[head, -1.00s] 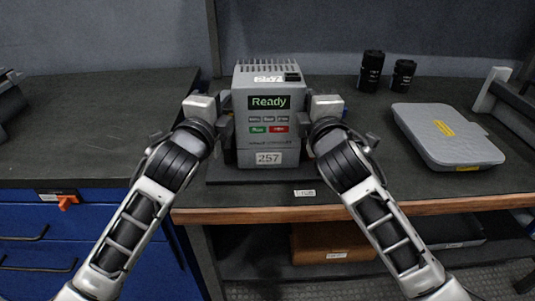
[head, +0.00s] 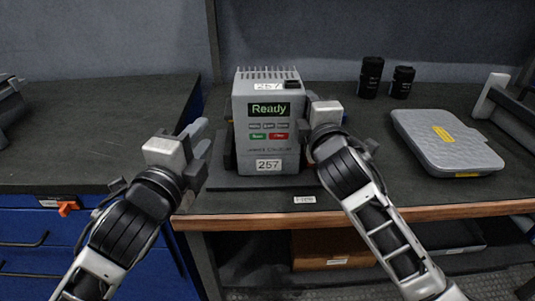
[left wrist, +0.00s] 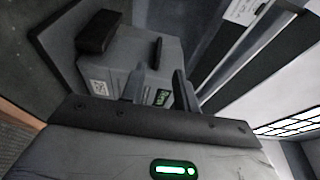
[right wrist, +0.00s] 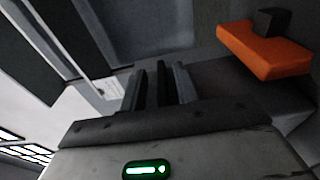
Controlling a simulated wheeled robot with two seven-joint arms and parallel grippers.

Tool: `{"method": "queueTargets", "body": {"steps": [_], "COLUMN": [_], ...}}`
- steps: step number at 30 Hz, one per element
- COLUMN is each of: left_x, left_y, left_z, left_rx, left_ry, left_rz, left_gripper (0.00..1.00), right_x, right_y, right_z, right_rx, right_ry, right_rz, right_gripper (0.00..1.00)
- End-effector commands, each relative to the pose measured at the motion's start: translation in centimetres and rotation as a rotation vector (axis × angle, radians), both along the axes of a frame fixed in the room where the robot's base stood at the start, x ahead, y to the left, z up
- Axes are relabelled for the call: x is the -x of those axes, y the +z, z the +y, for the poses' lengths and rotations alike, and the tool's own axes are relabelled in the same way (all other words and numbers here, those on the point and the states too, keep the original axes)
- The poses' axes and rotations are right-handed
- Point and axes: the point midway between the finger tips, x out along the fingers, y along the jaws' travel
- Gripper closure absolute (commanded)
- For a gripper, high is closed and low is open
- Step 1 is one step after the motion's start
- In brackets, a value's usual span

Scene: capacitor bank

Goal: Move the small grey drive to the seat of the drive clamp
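The small grey drive, taken to be the upright box (head: 268,150) with a "Ready" display and a 257 label, stands on a dark base plate (head: 222,183) on the bench. It shows in the left wrist view (left wrist: 118,70) with dark side grips. My left gripper (head: 204,140) is open and empty, left of the drive and apart from it; its fingers also show in the left wrist view (left wrist: 160,88). My right gripper (head: 308,125) is at the drive's right side. Its fingers (right wrist: 160,88) stand apart around a dark bar, probably the right grip. I cannot identify the drive clamp for certain.
A flat grey case (head: 445,142) lies on the bench at right, with two black cylinders (head: 371,78) behind. A grey fixture (head: 492,95) stands at the right edge. An orange block (right wrist: 263,50) shows in the right wrist view. The left bench (head: 80,140) is mostly clear.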

Motion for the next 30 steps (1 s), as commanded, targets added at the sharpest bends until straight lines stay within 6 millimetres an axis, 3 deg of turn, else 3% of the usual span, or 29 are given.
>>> {"method": "queueTargets", "body": {"steps": [8, 21, 30], "left_x": [1.4, 1.3, 1.3], "left_y": [0.0, 0.0, 0.0], "left_z": [0.4, 0.4, 0.4], "left_rx": [0.001, 0.000, 0.000], "left_ry": [0.001, 0.000, 0.000], "left_rz": [0.000, 0.000, 0.000], "left_gripper": [0.69, 0.69, 0.69], "right_x": [1.2, 9.9, 12.0], "right_y": [-0.1, -0.1, 0.0], "right_z": [-0.1, -0.9, -1.2], "right_rx": [0.001, 0.000, 0.001], "right_ry": [0.000, 0.001, 0.000], "right_rz": [0.001, 0.001, 0.000], "right_gripper": [0.69, 0.69, 0.69]}}
